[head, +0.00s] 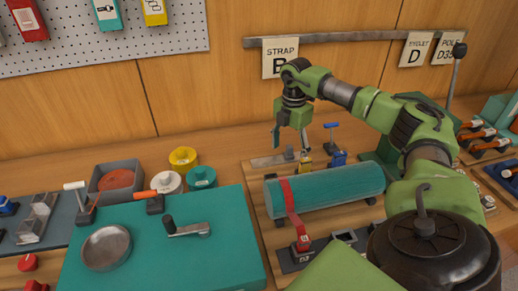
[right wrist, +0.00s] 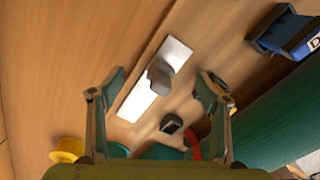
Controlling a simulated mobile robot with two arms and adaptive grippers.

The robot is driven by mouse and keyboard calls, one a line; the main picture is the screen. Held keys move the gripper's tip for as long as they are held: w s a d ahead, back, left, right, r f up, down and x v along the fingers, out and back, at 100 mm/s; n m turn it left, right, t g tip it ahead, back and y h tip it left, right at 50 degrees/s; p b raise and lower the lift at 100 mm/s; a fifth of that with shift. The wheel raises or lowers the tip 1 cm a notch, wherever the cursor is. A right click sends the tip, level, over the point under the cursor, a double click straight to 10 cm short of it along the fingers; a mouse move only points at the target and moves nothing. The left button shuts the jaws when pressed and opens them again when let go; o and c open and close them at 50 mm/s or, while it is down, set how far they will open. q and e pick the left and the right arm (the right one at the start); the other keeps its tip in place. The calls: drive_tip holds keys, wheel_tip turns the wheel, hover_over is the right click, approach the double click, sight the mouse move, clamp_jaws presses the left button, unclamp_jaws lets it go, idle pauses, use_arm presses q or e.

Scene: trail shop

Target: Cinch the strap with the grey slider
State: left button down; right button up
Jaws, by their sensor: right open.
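The grey slider (head: 289,153) is a small block on a pale metal plate (head: 267,160), at the back of the wooden board. In the right wrist view the grey slider (right wrist: 160,74) stands on the plate between my finger lines. My right gripper (head: 291,138) is open and empty, pointing down just above the slider; it also shows in the right wrist view (right wrist: 158,84). I see no contact. A red strap (head: 287,196) passes around a teal roll (head: 340,187) and runs down to a red-handled fitting (head: 302,242) in front. My left gripper is not in view.
A teal mat (head: 140,255) with a metal dish (head: 106,247) and a crank lies left. Yellow, white and teal spools stand behind it.

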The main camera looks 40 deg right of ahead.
sight(289, 146)
drive_tip(key=shift+r+p, duration=3)
drive_tip(key=shift+r, duration=0.45)
